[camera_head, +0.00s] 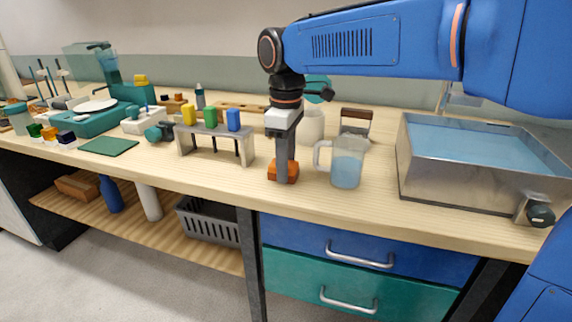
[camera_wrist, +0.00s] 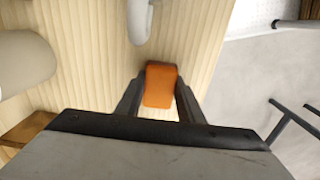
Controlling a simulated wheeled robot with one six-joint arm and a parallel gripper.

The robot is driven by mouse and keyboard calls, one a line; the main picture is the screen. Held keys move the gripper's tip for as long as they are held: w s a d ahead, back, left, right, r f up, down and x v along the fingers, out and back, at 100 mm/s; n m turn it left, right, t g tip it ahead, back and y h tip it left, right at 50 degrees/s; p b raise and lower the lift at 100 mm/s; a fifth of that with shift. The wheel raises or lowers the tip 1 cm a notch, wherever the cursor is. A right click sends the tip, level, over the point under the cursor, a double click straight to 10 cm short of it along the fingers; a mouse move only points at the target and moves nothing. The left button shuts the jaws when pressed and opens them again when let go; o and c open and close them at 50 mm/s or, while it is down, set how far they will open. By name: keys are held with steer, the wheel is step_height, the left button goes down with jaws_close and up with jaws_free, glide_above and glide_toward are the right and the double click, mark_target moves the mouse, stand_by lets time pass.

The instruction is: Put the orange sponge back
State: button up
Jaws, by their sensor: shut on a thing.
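The orange sponge (camera_head: 284,174) is a small block at the bench top near its front edge, just left of a clear pitcher. My gripper (camera_head: 285,172) points straight down over it, with its fingers around the sponge. In the wrist view the orange sponge (camera_wrist: 160,86) sits between the two dark fingertips of my gripper (camera_wrist: 160,92), which are shut on it. Its underside is hidden, so I cannot tell whether it touches the bench.
The pitcher (camera_head: 347,162) with bluish liquid stands close on the right, and a pale cylindrical container (camera_head: 312,127) stands behind. A metal basin (camera_head: 482,192) of water is farther right. A small rack (camera_head: 217,133) with yellow, green and blue blocks stands left.

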steer(key=shift+f, duration=0.1)
steer(key=o, duration=1.1)
step_height(320, 180, up, 12)
stand_by(0.4)
